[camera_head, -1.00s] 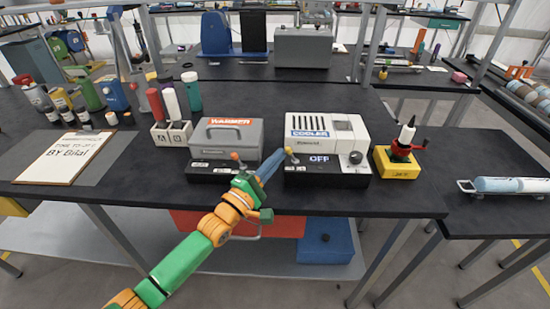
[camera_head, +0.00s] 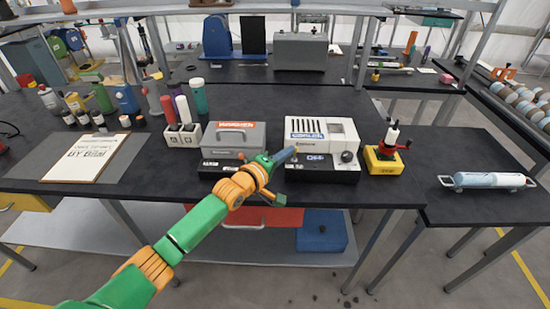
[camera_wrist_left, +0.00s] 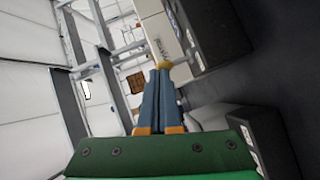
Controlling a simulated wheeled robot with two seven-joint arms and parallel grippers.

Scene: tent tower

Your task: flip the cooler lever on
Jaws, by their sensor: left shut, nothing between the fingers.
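The cooler (camera_head: 340,131) is a white box with a vented top, standing on a black base (camera_head: 325,176). Its small display (camera_head: 315,158) is blurred and seems to read OFF. My left gripper (camera_head: 289,153) is shut and empty, with blue fingers at the left front edge of the cooler. In the left wrist view the shut fingertips (camera_wrist_left: 160,73) point at the cooler lever's yellow knob (camera_wrist_left: 165,65), right at the tips. I cannot tell whether they touch. In the head view the fingers largely hide the lever. My right gripper is not in view.
The grey warmer (camera_head: 234,137) stands just left of the cooler, behind my left arm. A yellow block with a red-handled device (camera_head: 383,160) stands close to its right. A clipboard (camera_head: 88,158) lies at left. The black table's front edge runs below the cooler.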

